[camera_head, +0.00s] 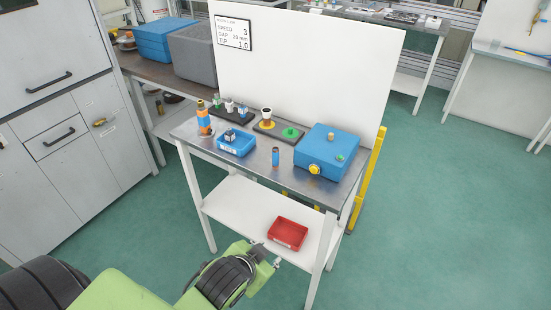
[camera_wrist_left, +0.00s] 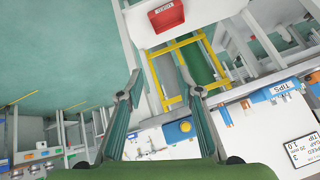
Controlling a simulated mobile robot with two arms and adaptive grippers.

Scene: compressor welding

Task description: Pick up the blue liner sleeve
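A small upright blue cylinder with brownish ends (camera_head: 275,156), which looks like the blue liner sleeve, stands on the metal-topped table (camera_head: 258,165) between the blue tray and the blue box. A small blue and brown piece in the left wrist view (camera_wrist_left: 225,115) may be the same sleeve. My left gripper (camera_head: 268,252) is in front of the table, below its top and apart from the sleeve. Its two fingers stand wide apart in the left wrist view (camera_wrist_left: 164,92), with nothing between them. My right gripper is in neither view.
On the table are a blue tray (camera_head: 237,146), an orange bottle with a blue band (camera_head: 204,120), dark holders (camera_head: 264,128) and a blue box (camera_head: 327,150) with a yellow knob. A red tray (camera_head: 288,233) sits on the lower shelf. A white panel (camera_head: 310,70) rises behind.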

